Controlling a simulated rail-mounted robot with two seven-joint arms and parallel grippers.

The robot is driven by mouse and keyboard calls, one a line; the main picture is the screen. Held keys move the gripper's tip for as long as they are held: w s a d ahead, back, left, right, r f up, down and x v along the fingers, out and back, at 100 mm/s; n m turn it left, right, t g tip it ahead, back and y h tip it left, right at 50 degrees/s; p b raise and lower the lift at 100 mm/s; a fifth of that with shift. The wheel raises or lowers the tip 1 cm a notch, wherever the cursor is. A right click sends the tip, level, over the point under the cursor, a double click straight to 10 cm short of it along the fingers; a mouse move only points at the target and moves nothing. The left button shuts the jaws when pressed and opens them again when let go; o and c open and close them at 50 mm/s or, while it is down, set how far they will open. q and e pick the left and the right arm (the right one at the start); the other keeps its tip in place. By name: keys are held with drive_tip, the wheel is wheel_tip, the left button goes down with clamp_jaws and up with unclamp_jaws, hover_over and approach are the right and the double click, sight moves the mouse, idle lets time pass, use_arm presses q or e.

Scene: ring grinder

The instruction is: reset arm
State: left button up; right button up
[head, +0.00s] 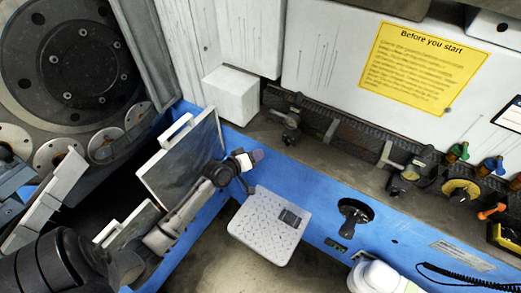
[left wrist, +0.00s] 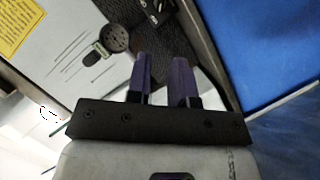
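My left arm comes in from the lower left of the head view. Its gripper (head: 252,158) is over the blue machine edge, beside a grey upright plate and above a pale tray. In the left wrist view the two purple fingers of my left gripper (left wrist: 163,75) stand apart with a narrow gap. I see nothing held between them. I cannot make out my right gripper in either view.
A grey plate (head: 185,160) stands left of the gripper. A pale perforated tray (head: 268,226) juts out below the blue ledge (head: 315,205). A black handwheel (head: 355,211) is to the right. A yellow sign (head: 420,68) is on the back wall.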

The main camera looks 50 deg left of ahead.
idle(0.3)
use_arm(q)
drive_tip(key=s+d+f+m+g, duration=0.2)
drive_tip(key=s+d+m+g, duration=0.4)
drive_tip(key=s+d, duration=0.6)
drive_tip(key=s+d+f+m+g, duration=0.1)
drive_tip(key=s+d+m+g, duration=0.65)
drive_tip(key=s, duration=0.85)
wheel_tip(320, 180, up, 25)
drive_tip(key=d+n+t+p, duration=0.1)
drive_tip(key=n+t+p, duration=0.1)
drive_tip(key=p, duration=2.3)
drive_tip(key=shift+s+d+p, duration=0.15)
drive_tip(key=shift+s+p, duration=0.15)
drive_tip(key=shift+s, duration=0.1)
